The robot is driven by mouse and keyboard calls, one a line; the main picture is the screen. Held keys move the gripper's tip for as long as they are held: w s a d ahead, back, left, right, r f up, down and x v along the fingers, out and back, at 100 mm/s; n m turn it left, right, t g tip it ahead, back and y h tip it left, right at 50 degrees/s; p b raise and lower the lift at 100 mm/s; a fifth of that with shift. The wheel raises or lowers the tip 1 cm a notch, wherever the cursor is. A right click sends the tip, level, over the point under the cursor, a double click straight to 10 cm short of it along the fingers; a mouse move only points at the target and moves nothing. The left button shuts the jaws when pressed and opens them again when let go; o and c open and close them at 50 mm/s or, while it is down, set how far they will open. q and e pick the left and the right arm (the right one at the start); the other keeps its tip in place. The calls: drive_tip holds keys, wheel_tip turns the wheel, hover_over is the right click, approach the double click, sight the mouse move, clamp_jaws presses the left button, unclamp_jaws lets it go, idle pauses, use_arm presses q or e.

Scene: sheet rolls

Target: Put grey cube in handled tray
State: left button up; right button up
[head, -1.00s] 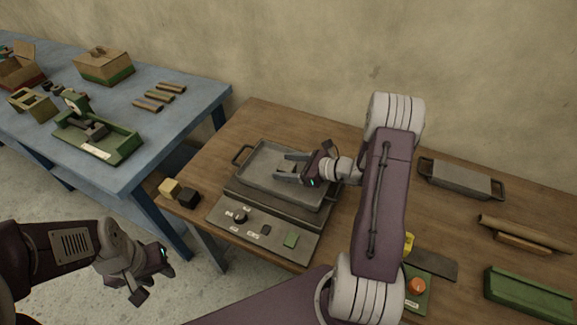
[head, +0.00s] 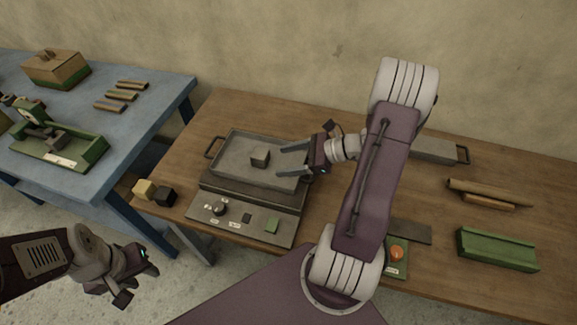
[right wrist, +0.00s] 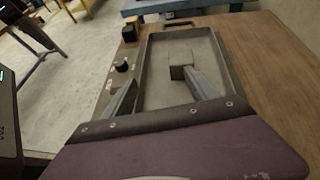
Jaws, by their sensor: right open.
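The grey cube (head: 260,157) sits inside the handled tray (head: 224,172), a shallow grey tray with a handle at its left end. The tray rests on a dark panelled unit. My right gripper (head: 283,160) is open and empty, just right of the cube and apart from it in the head view. In the right wrist view the cube (right wrist: 181,62) stands on the tray (right wrist: 223,58) floor, beyond the fingers. My left gripper (head: 136,284) hangs empty in front of the table's left end, its fingers apart.
A black cube (head: 166,196) and a pale wooden cube (head: 144,189) stand at the wooden table's left edge. A green block (head: 497,250) lies right. A blue table (head: 140,130) stands left.

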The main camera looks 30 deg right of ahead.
drive_tip(key=s+a+n+g, duration=0.1)
drive_tip(key=a, duration=0.1)
drive_tip(key=s+a+n+g, duration=0.1)
drive_tip(key=a+n, duration=0.1)
drive_tip(key=s+a+f+n+g, duration=0.1)
drive_tip(key=a+n+g, duration=0.1)
drive_tip(key=shift+s, duration=0.4)
drive_tip(key=s+a+n+g+h, duration=0.1)
drive_tip(key=s+n, duration=0.1)
drive_tip(key=n, duration=0.1)
drive_tip(key=s+a+f+n+g+h, duration=0.1)
drive_tip(key=s+n+g+h, duration=0.1)
drive_tip(key=n, duration=0.2)
drive_tip(key=s+a+f+n+g+h, duration=0.1)
drive_tip(key=s+n+g+h, duration=0.1)
drive_tip(key=s+n, duration=0.1)
drive_tip(key=shift+a+n, duration=0.3)
drive_tip(key=shift+a, duration=0.05)
drive_tip(key=n+h, duration=0.1)
drive_tip(key=n, duration=0.2)
drive_tip(key=r+n+t+h, duration=0.1)
drive_tip(key=n+h, duration=0.1)
drive_tip(key=n, duration=0.1)
drive_tip(key=n+t+h, duration=0.1)
drive_tip(key=n, duration=0.2)
drive_tip(key=shift+w+d+r, duration=0.1)
drive_tip(key=shift+r, duration=0.2)
drive_tip(key=shift+w+n, duration=0.1)
drive_tip(key=shift+n, duration=0.3)
drive_tip(key=shift+w, duration=0.15)
